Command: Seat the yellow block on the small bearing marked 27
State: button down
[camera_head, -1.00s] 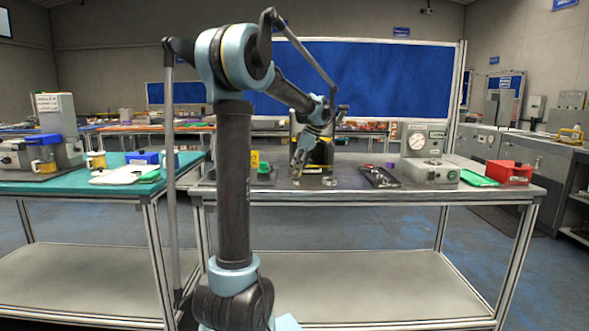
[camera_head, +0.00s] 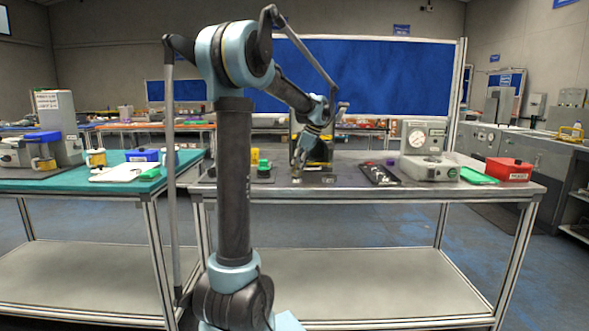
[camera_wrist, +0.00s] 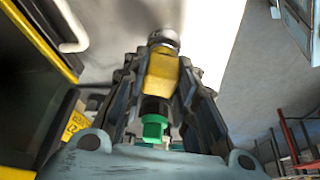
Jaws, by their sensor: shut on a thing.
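My gripper (camera_head: 299,170) points down over the middle table, close to its top. In the wrist view, my gripper (camera_wrist: 162,75) is shut on the yellow block (camera_wrist: 160,75), which sits between the two fingers. A round, shiny metal piece (camera_wrist: 163,38) shows just beyond the block; I cannot tell whether they touch or whether it is the bearing. A yellow marker (camera_wrist: 76,124), with a mark like 27, shows at the left. A black and green piece shows between the fingers nearer the palm. The head view hides the block behind my gripper.
A yellow piece (camera_head: 255,157) and a green piece (camera_head: 264,171) stand left of my gripper. A dark tray of parts (camera_head: 379,174), a grey gauge device (camera_head: 432,168), a green pad (camera_head: 478,176) and a red box (camera_head: 508,170) lie to the right. A dark, yellow-edged stand is behind.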

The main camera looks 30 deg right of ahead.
jog(key=shift+f, duration=0.3)
jog(key=c, duration=0.9)
grip_release()
jog(key=shift+r, duration=0.1)
jog(key=shift+s+r, duration=0.1)
jog(key=shift+r, duration=3.55)
